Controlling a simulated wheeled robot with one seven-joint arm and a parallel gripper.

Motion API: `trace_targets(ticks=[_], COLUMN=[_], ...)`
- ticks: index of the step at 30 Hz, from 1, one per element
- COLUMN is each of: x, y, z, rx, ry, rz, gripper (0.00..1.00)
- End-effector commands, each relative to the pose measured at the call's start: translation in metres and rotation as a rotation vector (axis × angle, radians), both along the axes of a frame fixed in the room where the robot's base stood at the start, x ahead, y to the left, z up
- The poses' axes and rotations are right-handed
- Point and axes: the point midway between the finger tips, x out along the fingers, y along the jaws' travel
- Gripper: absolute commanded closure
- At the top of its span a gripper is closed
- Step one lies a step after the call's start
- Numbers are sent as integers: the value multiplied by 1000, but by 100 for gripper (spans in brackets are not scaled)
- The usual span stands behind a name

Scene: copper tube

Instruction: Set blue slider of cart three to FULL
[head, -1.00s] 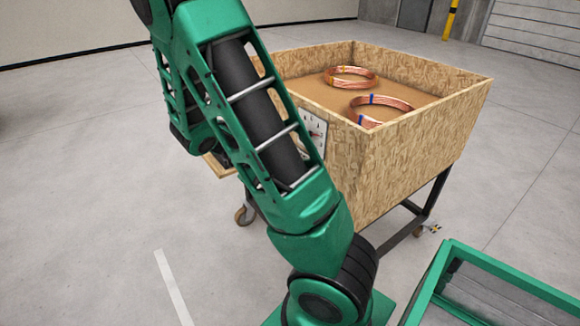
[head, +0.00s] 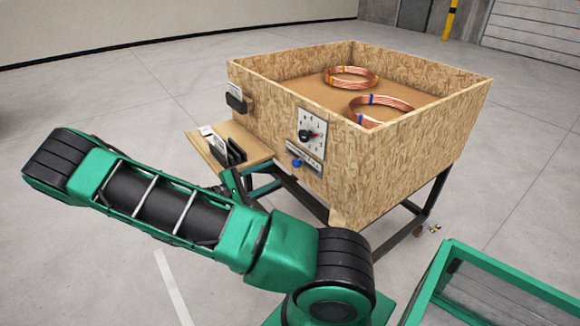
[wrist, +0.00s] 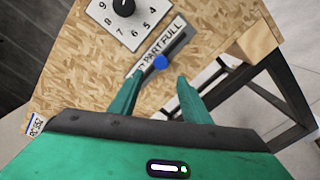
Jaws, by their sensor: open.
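The cart (head: 400,160) is an oriented-strand-board box on a dark frame, with a slider plate on its front face. The blue slider (wrist: 161,63) sits partway along a dark diagonal slot in the wrist view. Beside the slot, a label (wrist: 160,42) reads PART and FULL, with FULL toward the upper right. The slider also shows as a blue knob (head: 296,162) in the head view. My gripper (wrist: 160,80) is open, its two green fingers pointing at the panel, one to each side below the slider. I cannot tell whether they touch it.
A numbered dial (wrist: 123,8) with a black knob is just above the slider. A wooden shelf (head: 255,150) with card holders juts from the cart's left side. Copper coils (head: 350,77) lie inside the box. A green-framed bin (head: 490,285) stands at lower right.

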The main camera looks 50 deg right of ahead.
Motion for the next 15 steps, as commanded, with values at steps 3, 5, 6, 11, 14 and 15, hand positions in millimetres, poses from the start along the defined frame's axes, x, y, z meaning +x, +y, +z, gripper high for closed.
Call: trace_targets(ticks=[3,5,6,11,14,15], x=[-4,-7,-8,-15,-19,-20], y=[-13,-23,-30,-58,-74,-79], z=[0,1,1,0,0,0], rx=[0,0,0,1,1,1], ry=[1,1,0,0,0,0], rz=[-4,-6,-6,-6,-6,-6], gripper=[57,57,57,57,57,57])
